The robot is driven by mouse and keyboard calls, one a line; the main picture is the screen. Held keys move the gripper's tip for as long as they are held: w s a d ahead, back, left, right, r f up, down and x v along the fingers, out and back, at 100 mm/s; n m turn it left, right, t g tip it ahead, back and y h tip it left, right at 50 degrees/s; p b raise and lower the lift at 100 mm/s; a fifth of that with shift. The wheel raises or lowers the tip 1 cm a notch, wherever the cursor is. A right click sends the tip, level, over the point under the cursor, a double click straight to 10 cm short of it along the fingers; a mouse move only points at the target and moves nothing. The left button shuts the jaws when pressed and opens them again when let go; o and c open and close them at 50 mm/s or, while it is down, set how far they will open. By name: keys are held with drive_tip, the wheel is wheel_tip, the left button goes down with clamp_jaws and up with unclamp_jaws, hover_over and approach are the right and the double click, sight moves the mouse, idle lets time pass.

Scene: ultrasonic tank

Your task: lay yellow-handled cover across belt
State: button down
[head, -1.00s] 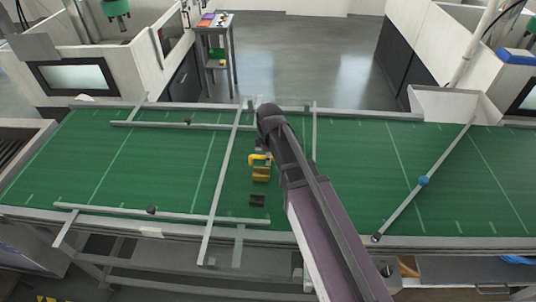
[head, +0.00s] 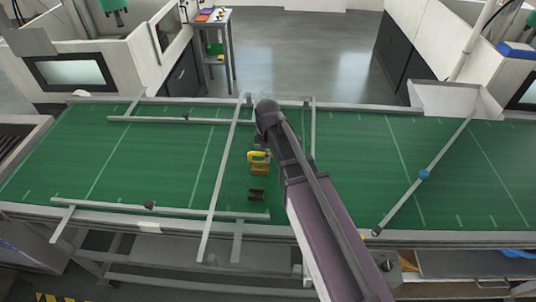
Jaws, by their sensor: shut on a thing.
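The green belt (head: 150,170) runs across the view. My arm reaches over it from the lower right, and its dark wrist hides part of my gripper (head: 258,150). The gripper points down at the middle of the belt and is shut on the yellow handle of the yellow-handled cover (head: 258,157). The cover's panel is hard to make out; it seems clear, and I cannot tell whether it touches the belt. A small yellow block (head: 259,170) and a dark block (head: 256,195) show just in front of the handle.
A long grey bar (head: 226,180) crosses the belt left of my gripper. Guide rails (head: 100,204) lie along its left part. A small shelf stand (head: 213,50) stands behind.

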sight(268, 165)
drive_tip(key=shift+f+b, duration=1.1)
drive_tip(key=shift+f, duration=0.3)
drive_tip(key=shift+s, duration=0.15)
